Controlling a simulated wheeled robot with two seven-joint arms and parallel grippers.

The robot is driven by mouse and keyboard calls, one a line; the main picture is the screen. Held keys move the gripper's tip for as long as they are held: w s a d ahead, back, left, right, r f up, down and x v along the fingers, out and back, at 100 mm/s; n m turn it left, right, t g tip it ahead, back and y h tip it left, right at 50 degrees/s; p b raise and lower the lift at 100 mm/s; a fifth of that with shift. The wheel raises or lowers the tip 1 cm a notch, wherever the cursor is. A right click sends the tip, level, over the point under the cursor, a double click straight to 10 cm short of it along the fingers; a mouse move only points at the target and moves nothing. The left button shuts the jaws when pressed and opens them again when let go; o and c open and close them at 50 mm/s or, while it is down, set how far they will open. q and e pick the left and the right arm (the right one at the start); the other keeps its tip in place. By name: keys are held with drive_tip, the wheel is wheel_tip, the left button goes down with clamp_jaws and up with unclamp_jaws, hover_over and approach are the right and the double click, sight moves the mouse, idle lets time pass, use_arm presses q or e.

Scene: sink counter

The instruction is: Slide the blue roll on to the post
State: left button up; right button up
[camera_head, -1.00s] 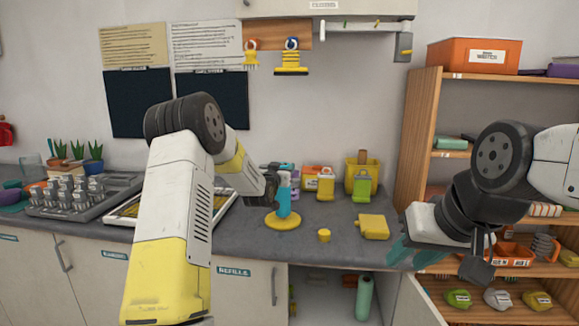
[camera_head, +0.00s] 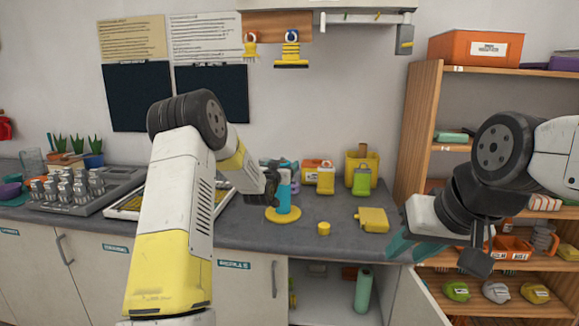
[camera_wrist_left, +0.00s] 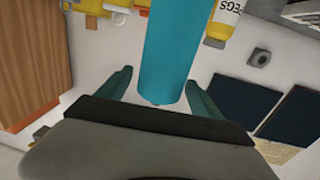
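The blue roll (camera_head: 284,196) stands upright over the yellow round base (camera_head: 283,215) on the counter. The post itself is not visible, and the roll's lower end appears to meet the base. My left gripper (camera_head: 270,184) is at the roll's left side, at about the height of its upper half. In the left wrist view the roll (camera_wrist_left: 170,45) lies between the two spread teal fingers (camera_wrist_left: 160,82), with a gap at least on the left side. My right gripper (camera_head: 408,246) is low at the counter's right end, apart from the roll; its finger opening is unclear.
A small yellow cylinder (camera_head: 323,228) and a yellow block-shaped container (camera_head: 372,219) lie right of the base. Bare counter (camera_head: 245,230) lies in front.

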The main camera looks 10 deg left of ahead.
use_arm(q)
drive_tip(key=s+a, duration=0.1)
drive_tip(key=s, duration=0.6)
drive_tip(key=shift+s, duration=0.4)
